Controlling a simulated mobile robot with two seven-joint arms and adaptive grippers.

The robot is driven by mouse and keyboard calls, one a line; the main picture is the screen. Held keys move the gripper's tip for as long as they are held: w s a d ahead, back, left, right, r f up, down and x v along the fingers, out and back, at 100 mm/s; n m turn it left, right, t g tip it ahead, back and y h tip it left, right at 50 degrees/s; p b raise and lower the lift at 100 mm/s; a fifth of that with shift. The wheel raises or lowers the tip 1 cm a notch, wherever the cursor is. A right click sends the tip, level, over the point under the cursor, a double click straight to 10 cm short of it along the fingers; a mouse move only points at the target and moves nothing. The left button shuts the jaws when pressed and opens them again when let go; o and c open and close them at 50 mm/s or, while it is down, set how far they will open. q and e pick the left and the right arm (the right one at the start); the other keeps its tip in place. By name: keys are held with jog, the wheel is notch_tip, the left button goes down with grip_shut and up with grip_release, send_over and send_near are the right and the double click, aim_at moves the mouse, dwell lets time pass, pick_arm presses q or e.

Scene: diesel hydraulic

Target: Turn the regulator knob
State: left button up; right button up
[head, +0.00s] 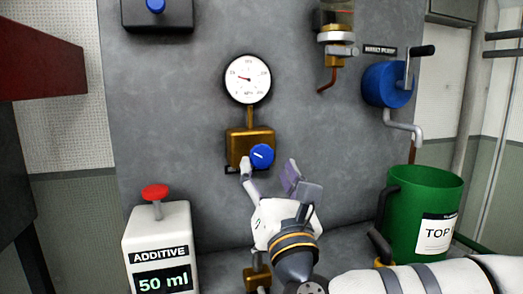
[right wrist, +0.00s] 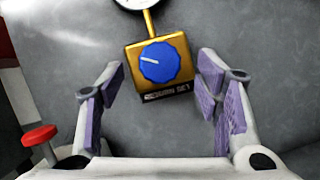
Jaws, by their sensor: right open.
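The regulator knob is a blue round knob (head: 262,156) with a white pointer line, on the front of a brass block (head: 238,146). A round white gauge (head: 247,79) with a red needle stands above it on a brass stem. In the right wrist view the blue knob (right wrist: 160,61) is ahead, its white line pointing left and slightly up. My right gripper (head: 268,170) is open just below and in front of the knob. In the right wrist view its fingers (right wrist: 165,95) stand apart on either side, not touching the knob. My left gripper is not in view.
A white additive bottle (head: 160,240) with a red knob stands at lower left. A green bucket (head: 427,205) stands at right, below a blue crank pump (head: 386,84). A glass bowl with a brass pipe (head: 335,50) hangs above. Bare grey panel surrounds the gauge.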

aim_at(263, 158)
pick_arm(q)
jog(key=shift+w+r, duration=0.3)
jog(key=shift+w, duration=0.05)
pick_arm(e)
jog(key=x, duration=0.5)
jog(key=shift+w+a, duration=0.1)
jog(key=shift+w, duration=0.25)
jog(key=c, duration=1.2)
